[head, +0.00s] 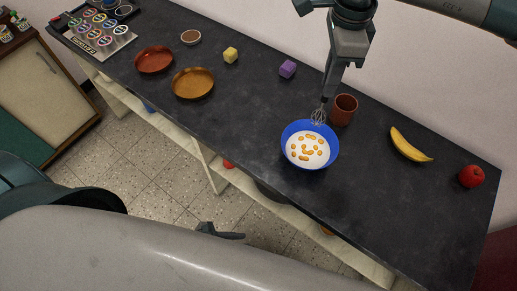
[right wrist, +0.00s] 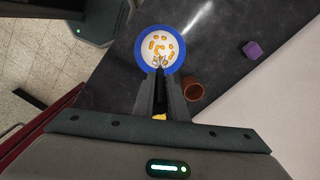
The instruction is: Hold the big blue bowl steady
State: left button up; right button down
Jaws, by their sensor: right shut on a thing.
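The big blue bowl (head: 332,158) stands upright near the front edge of the dark counter. It holds something white topped with several orange pieces. In the right wrist view the bowl (right wrist: 140,61) is at top centre. My right gripper (head: 327,92) is shut on a whisk (head: 318,116), its wires pointing down at the bowl's far rim. The whisk (right wrist: 159,62) overlaps the near rim in the right wrist view; whether it touches is unclear. My left gripper (head: 220,231) seems to be the dark shape below the counter's front edge, apart from the bowl; its jaws are not clear.
A brown cup (head: 344,109) stands close behind the bowl. A banana (head: 409,145) and a red apple (head: 471,176) lie to the right. The counter between dishes and bowl is clear.

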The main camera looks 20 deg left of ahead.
pick_arm(q)
jog(key=w+d+r+n+h, duration=0.1)
jog(key=w+d+r+h, duration=0.15)
jog(key=r, duration=0.55)
jog(key=w+d+r+n+h, duration=0.2)
jog(key=w+r, duration=0.1)
jog(key=r, duration=0.5)
jog(key=w+a+r+m+g, duration=0.2)
jog(key=w+a+r+m, duration=0.2)
jog(key=w+r+m, duration=0.9)
notch_tip(320, 180, up, 2)
jog(key=m, duration=0.2)
jog(key=shift+w+m+g, duration=0.3)
jog(key=shift+m+g, duration=0.1)
jog(key=shift+d, duration=0.15)
jog(key=x, duration=1.1)
jog(key=shift+d, duration=0.45)
jog(key=shift+c, duration=0.7)
